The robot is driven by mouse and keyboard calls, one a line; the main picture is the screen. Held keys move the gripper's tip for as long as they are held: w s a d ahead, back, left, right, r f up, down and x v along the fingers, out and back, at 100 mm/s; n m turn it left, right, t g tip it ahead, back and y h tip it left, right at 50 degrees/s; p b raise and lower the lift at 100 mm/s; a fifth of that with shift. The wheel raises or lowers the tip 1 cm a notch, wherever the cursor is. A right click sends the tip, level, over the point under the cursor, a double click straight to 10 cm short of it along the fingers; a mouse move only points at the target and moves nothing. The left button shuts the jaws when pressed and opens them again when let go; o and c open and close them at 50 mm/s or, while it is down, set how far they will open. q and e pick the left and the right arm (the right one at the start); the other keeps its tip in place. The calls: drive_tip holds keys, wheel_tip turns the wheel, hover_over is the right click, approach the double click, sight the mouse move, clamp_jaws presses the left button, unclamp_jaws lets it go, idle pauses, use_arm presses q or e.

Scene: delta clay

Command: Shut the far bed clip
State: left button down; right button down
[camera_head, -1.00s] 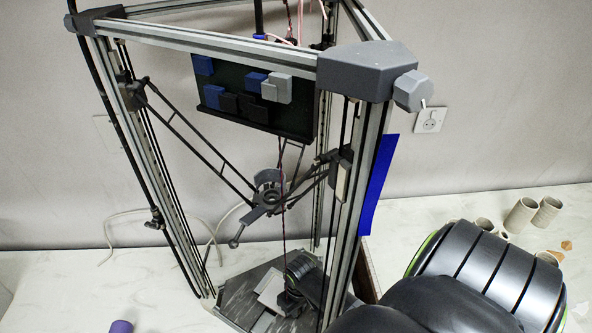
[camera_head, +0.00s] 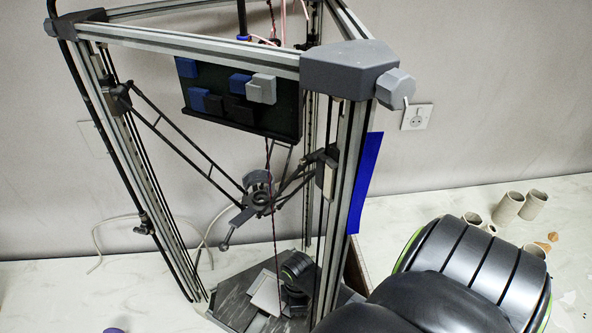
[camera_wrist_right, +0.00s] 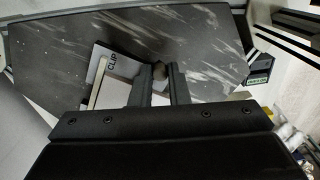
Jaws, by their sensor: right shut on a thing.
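The bed (camera_head: 236,300) is a dark, white-streaked plate low inside the delta printer's frame; it fills the top of the right wrist view (camera_wrist_right: 215,50). A pale plate marked "CLIP" (camera_wrist_right: 112,62) lies on it, with a pale narrow bar (camera_wrist_right: 98,84) along it. The pale plate also shows in the head view (camera_head: 266,292). My right gripper (camera_wrist_right: 161,76) reaches down inside the frame, its two fingers closed about a small dark rounded knob (camera_wrist_right: 158,71) beside the plate. The fingers hide much of the knob, and I cannot tell how far the clip is shut. My left gripper is out of view.
Printer uprights (camera_head: 345,165) stand close around my right arm. The effector (camera_head: 257,198) hangs on thin rods above the bed, with a cable dropping past it. Pale tubes (camera_head: 508,207) stand on the table at right. The table's left side is mostly clear.

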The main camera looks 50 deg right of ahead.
drive_tip(key=shift+d+n, duration=0.25)
drive_tip(key=shift+n, duration=0.95)
drive_tip(key=c, duration=1.4)
unclamp_jaws()
drive_tip(key=shift+w+d+r, duration=0.1)
drive_tip(key=shift+r, duration=0.45)
drive_tip(key=r+b, duration=0.1)
drive_tip(key=r, duration=0.7)
drive_tip(key=r+b, duration=0.1)
drive_tip(key=r, duration=0.7)
drive_tip(key=shift+w+d+r, duration=0.1)
drive_tip(key=shift+w+r, duration=0.1)
drive_tip(key=shift+f, duration=0.1)
